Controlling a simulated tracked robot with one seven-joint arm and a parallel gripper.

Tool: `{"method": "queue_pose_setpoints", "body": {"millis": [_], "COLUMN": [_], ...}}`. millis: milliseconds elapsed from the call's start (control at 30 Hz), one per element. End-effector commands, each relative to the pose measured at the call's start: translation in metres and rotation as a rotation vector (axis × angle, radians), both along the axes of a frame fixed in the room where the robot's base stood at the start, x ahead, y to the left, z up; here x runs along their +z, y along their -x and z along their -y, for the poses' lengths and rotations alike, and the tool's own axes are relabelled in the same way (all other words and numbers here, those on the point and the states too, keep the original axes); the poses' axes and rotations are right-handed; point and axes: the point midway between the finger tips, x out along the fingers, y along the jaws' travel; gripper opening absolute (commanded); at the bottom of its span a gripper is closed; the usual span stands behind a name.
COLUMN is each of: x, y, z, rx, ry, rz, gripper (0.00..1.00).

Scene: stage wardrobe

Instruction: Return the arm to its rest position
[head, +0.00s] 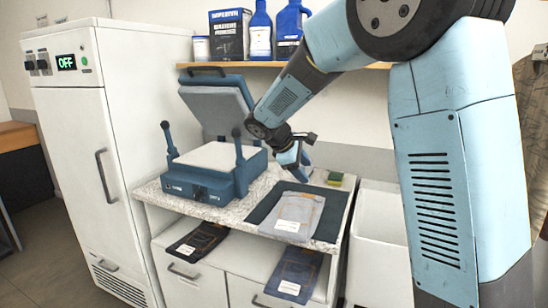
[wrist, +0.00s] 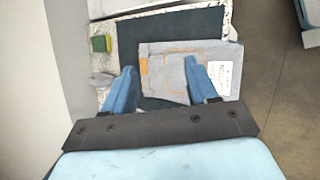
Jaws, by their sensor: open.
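My arm reaches from the right of the head view over the counter. My gripper (head: 299,172) points down above the back of a dark mat (head: 328,222). In the wrist view the two blue fingers of my gripper (wrist: 160,68) are spread apart, with nothing held between them. A folded grey garment with a white label (head: 297,212) lies on the mat. It also shows in the wrist view (wrist: 172,82), beyond and below the fingers. I cannot tell the exact height of the fingers above it.
A blue press (head: 198,185) with its lid raised stands left of the mat. A tall white cabinet (head: 75,130) reads OFF. A shelf (head: 225,65) holds bottles and boxes above. Folded dark garments (head: 293,275) lie lower in front. A green-yellow sponge (head: 335,178) sits behind the mat.

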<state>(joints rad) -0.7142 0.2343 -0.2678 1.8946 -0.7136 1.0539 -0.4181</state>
Motion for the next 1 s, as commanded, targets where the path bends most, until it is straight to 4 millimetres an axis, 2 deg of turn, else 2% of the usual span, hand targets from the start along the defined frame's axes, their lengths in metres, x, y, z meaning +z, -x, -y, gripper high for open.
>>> {"method": "queue_pose_setpoints", "body": {"millis": [33,200,500,800,1000], "x": [0.008,0.026,0.052,0.066,0.069], "y": [0.01,0.047,0.119,0.197,0.247], "z": [0.015,0.054,0.107,0.139,0.15], "rx": [-0.041,-0.173,-0.401,-0.619,-0.758], "ry": [-0.045,-0.189,-0.426,-0.643,-0.775], "rz": [0.01,0.043,0.118,0.214,0.288], "gripper": [0.58,0.58,0.58,0.58,0.58]}}
